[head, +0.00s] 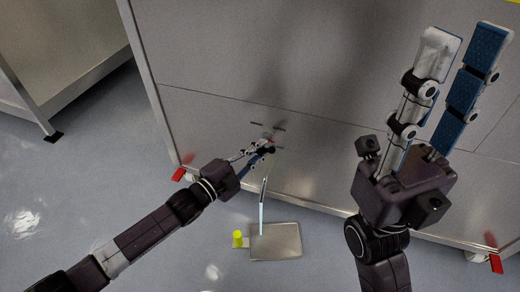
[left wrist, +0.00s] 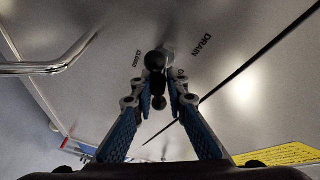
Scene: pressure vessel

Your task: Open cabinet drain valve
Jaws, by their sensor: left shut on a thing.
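The drain valve sits low on the grey metal cabinet (head: 230,60). Its dark handle (left wrist: 156,62) with rounded ends shows in the left wrist view between my fingers. The panel around it carries the printed words DRAIN and CLOSED; another label is mostly hidden by a finger. My left gripper (head: 268,146) is at the valve, shut on the handle; its fingers hide much of the valve in the head view. My right gripper (head: 468,38) is raised at the right, its two fingers apart and empty.
A bent metal pipe (left wrist: 50,67) is left of the valve in the left wrist view. A shallow metal tray (head: 285,242) lies on the floor below, with a yellow object (head: 238,239) at its left. Red feet (head: 179,174) stand under the cabinet. The floor around is mostly clear.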

